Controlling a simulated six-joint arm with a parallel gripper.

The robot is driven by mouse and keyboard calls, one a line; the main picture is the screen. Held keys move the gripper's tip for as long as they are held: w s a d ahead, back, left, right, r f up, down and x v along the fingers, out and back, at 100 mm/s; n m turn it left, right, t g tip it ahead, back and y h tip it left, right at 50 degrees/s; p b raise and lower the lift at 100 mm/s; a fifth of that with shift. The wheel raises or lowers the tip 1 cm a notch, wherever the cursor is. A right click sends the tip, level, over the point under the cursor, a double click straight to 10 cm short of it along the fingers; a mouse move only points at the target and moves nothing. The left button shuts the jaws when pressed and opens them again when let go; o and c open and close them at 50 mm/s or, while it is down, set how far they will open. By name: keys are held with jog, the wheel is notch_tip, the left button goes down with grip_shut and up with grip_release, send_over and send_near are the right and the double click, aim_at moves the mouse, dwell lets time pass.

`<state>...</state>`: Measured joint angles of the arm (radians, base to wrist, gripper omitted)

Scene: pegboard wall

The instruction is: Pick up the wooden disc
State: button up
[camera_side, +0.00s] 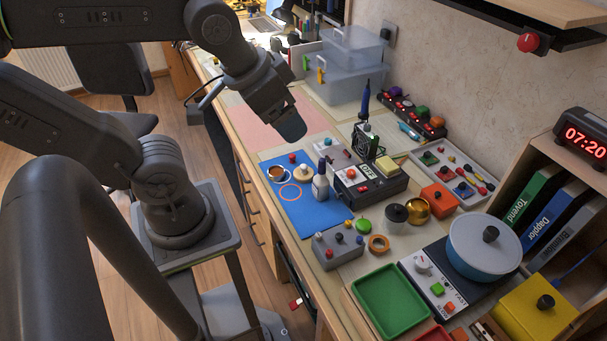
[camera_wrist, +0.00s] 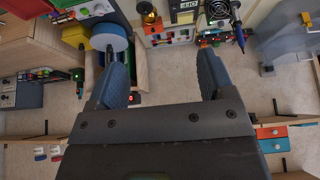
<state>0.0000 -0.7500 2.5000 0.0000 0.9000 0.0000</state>
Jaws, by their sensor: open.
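A pale, round wooden piece, which looks like the wooden disc (camera_side: 302,173), sits on the blue mat (camera_side: 310,212) in the side view. A small knob or peg seems to stand on it. My gripper (camera_side: 291,126) is in the air above and behind the mat in the side view, well apart from the disc. In the wrist view the two fingers of my gripper (camera_wrist: 162,75) are spread with nothing between them. I cannot make out the disc in the wrist view.
A black device (camera_side: 370,187) is to the right. A grey control box (camera_side: 338,246) stands in front. The pink mat (camera_side: 262,130) looks mostly clear.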

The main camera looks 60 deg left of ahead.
jog(key=m+g+y, duration=0.2)
jog(key=m+g, duration=0.4)
jog(key=m, duration=1.1)
send_over(305, 167)
jog(key=d, duration=0.2)
notch_tip(305, 167, down, 19)
jog(key=shift+m, duration=0.3)
jog(key=f, duration=0.6)
jog(key=a+f, duration=0.1)
jog(key=f, duration=0.1)
jog(key=shift+w+f, duration=0.1)
jog(key=shift+f, duration=0.3)
jog(key=shift+a+f, duration=0.25)
jog(key=shift+f, duration=0.65)
jog(key=shift+a+f, duration=0.25)
jog(key=shift+f, duration=0.65)
jog(key=shift+a+f, duration=0.25)
jog(key=shift+f, duration=0.65)
jog(key=shift+c, duration=0.3)
jog(key=c, duration=0.6)
